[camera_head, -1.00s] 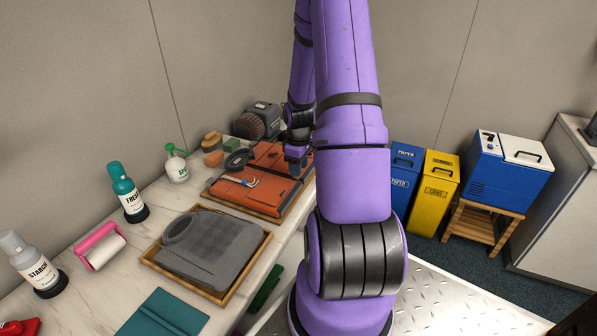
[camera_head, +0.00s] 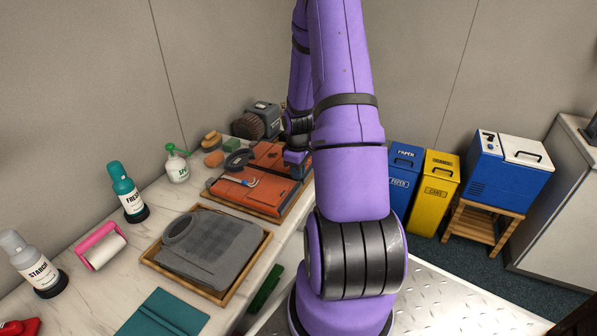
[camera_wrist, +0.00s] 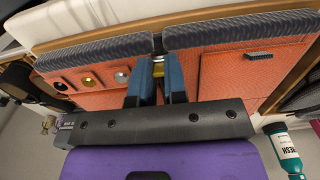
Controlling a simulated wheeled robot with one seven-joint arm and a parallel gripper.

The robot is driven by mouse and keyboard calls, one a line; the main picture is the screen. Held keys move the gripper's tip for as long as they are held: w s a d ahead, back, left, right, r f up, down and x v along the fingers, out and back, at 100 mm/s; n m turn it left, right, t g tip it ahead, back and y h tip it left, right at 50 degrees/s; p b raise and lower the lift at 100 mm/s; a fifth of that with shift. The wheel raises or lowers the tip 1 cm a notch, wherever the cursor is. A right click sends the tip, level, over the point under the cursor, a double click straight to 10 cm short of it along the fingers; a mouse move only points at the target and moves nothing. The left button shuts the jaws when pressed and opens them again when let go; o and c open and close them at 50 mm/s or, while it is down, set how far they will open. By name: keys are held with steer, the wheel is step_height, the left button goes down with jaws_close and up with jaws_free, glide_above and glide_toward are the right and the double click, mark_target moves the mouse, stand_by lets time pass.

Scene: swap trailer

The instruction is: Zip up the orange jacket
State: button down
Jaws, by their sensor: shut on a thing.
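The orange jacket (camera_head: 245,195) lies flat on a wooden tray on the counter, partly hidden by my arm. In the wrist view its orange panels (camera_wrist: 228,75) and dark ribbed hem (camera_wrist: 95,50) are close up, with a narrow split in the hem at the middle. My gripper (camera_wrist: 158,66) has its blue fingers at this split, shut on a small brass-coloured zip part (camera_wrist: 158,58). The fingers hide most of that part. In the head view my gripper (camera_head: 296,157) is low over the jacket's right side.
A grey folded garment (camera_head: 212,245) lies in a nearer tray. Brushes (camera_head: 212,141) sit behind the jacket. Bins (camera_head: 438,180) stand right of my arm.

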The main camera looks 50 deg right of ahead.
steer(key=w+a, duration=0.1)
steer(key=w, duration=0.8)
steer(key=w+a, duration=0.1)
steer(key=w, duration=0.4)
steer(key=shift+w+a, duration=0.1)
steer(key=shift+a, duration=0.25)
steer(key=c, duration=1.1)
jaws_free()
steer(key=shift+c, duration=0.2)
steer(key=shift+r, duration=0.15)
step_height(320, 180, up, 11)
steer(key=shift+f, duration=0.2)
